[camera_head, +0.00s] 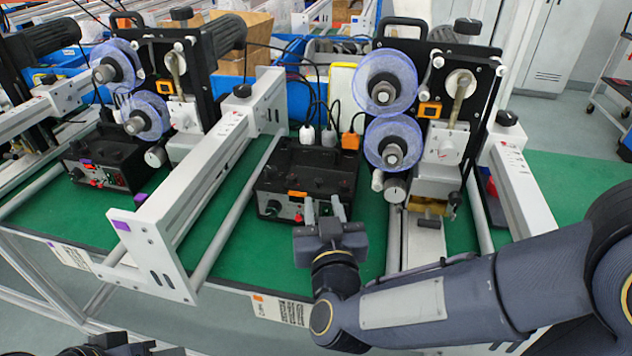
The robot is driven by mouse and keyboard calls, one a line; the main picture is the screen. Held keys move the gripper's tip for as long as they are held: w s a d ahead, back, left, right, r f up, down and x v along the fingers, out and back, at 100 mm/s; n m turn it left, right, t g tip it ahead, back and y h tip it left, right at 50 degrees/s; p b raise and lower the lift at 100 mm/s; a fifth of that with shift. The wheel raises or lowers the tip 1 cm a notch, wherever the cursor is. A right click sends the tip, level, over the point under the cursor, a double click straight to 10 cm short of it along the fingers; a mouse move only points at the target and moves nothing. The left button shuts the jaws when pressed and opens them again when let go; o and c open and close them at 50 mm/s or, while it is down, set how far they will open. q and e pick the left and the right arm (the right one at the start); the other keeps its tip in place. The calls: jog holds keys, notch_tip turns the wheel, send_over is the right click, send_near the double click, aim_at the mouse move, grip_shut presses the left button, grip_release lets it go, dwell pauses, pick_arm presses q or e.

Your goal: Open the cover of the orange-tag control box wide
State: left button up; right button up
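The orange-tag control box (318,167) is a black box on the green bench top, near the middle of the view. Its small orange tag (297,194) is on the upper front edge. A red knob (298,218) shows at the lower front. My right gripper (324,204) is in front of the box's front panel, with its two light fingers apart and pointing at the panel. I cannot tell whether the fingers touch the box. The cover cannot be made out clearly, and the gripper hides part of the panel. Part of my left gripper (120,346) shows at the bottom left edge.
A similar box with a purple tag (108,157) stands to the left. A white rail frame (205,175) lies between the boxes. A coder machine with blue reels (386,84) stands just right of the orange-tag box. Cables rise behind the box.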

aim_at(318, 183)
jog(key=w, duration=0.7)
jog(key=shift+w, duration=0.4)
grip_shut()
